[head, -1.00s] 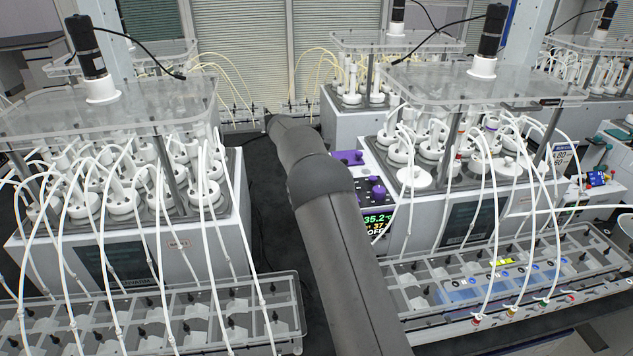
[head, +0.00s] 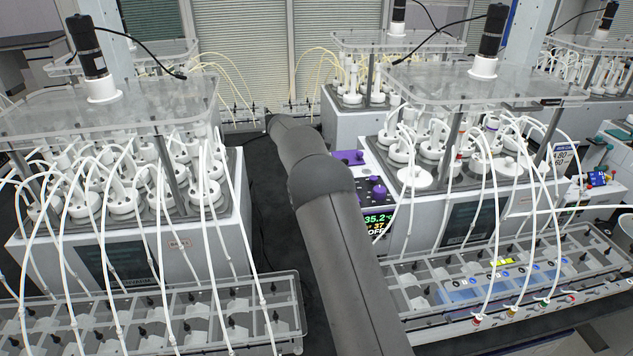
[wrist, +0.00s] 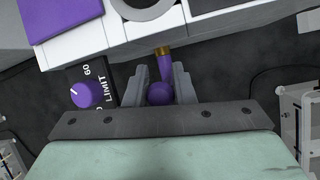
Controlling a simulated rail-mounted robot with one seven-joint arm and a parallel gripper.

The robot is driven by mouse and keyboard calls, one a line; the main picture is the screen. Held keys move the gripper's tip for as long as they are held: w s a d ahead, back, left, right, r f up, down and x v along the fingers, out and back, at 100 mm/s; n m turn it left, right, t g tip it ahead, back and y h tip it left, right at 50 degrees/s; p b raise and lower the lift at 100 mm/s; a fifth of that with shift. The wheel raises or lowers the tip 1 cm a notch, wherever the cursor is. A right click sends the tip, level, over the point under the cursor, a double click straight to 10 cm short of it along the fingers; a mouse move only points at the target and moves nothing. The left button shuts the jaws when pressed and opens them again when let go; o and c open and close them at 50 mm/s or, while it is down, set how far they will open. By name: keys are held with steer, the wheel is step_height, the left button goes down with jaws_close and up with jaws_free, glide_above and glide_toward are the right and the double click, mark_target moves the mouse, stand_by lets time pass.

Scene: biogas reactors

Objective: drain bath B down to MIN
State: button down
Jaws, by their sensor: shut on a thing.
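In the wrist view, my gripper (wrist: 161,72) has its two grey fingers closed around a purple ball-ended handle (wrist: 159,93) with a brass-coloured stem. The stem runs up towards a white housing (wrist: 210,28). In the head view, my gripper and this handle are not visible; only my arm shows. A water bath (head: 420,217) stands right of my arm with a dark window (head: 463,226) in its front. Its display (head: 378,223) reads 35.2 °C. I cannot read a bath letter, a MIN mark or the water level.
A purple knob (wrist: 86,95) beside the word LIMIT sits left of my gripper in the wrist view. Another bath (head: 200,240) stands on the left. Clear racks (head: 290,300) with white hoses stand in front of both baths. A dark gap separates the baths.

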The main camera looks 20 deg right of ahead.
steer(key=shift+a, duration=0.15)
stand_by(0.3)
steer(key=c, duration=1.2)
jaws_free()
steer(key=shift+o, duration=0.2)
steer(key=w+v, duration=0.1)
steer(key=v, duration=1.6)
steer(key=shift+s+r, duration=0.15)
steer(key=shift+s, duration=0.35)
steer(key=shift+b, duration=0.3)
